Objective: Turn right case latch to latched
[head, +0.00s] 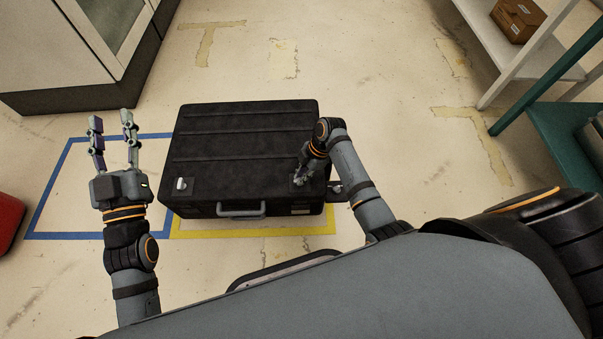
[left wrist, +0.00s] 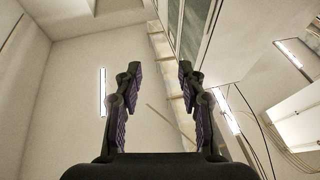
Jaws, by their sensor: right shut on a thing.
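A closed black case (head: 240,150) lies on the floor, with a grey handle (head: 241,211) on its near side. The left case latch (head: 181,184) shows as a small light metal piece at the near left of the lid. My right gripper (head: 301,178) is at the near right of the lid, shut on the right case latch, which is mostly hidden behind the fingers. My left gripper (head: 113,128) is open and empty, raised left of the case. Its spread fingers also show in the left wrist view (left wrist: 156,75), with nothing between them.
Blue tape (head: 58,180) marks the floor at left and yellow tape (head: 270,230) runs under the case's near side. A cabinet (head: 70,50) stands at upper left, shelves (head: 520,65) at upper right. A red object (head: 8,222) is at the left edge.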

